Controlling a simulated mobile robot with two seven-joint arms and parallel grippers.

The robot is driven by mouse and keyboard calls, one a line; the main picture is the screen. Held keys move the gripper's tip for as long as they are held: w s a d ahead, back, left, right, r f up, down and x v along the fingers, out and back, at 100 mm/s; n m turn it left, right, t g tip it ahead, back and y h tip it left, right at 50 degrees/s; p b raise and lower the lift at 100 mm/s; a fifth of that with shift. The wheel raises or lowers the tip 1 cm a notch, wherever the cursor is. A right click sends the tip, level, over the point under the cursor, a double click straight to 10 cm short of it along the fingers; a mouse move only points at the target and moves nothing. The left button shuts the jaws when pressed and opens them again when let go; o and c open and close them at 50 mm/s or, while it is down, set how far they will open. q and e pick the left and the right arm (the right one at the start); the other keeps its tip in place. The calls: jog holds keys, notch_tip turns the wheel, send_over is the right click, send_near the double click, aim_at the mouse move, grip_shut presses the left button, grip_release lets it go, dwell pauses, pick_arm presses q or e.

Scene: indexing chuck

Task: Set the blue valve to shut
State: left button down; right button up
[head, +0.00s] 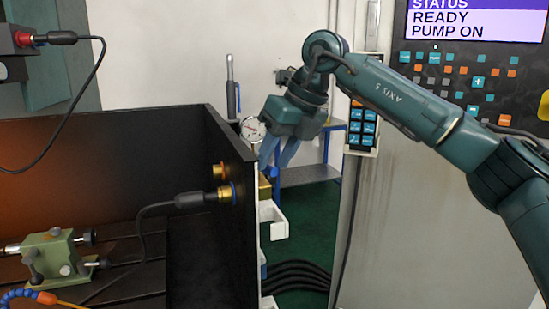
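My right gripper (273,162) reaches down from the right to the outer side of the black enclosure's wall. Its two bluish fingers point downward with a gap between them, and they look apart. Just below the fingertips is a brass block (265,188), partly hidden behind the wall edge. A small blue part shows at its top by the fingertips; it may be the blue valve's handle, but its position and any contact with the fingers cannot be made out. My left gripper is not in view.
The black wall (232,150) carries a bare brass fitting (219,171) and a blue-ringed connector with a black cable (190,200). A green fixture (52,258) sits inside the enclosure. A white bin (272,222) is below the gripper. A control panel (475,75) stands at right.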

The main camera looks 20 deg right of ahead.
jog(key=shift+w+a+f, duration=0.1)
jog(key=shift+a+f, duration=0.05)
jog(key=shift+f, duration=0.25)
jog(key=shift+c, duration=0.2)
grip_shut()
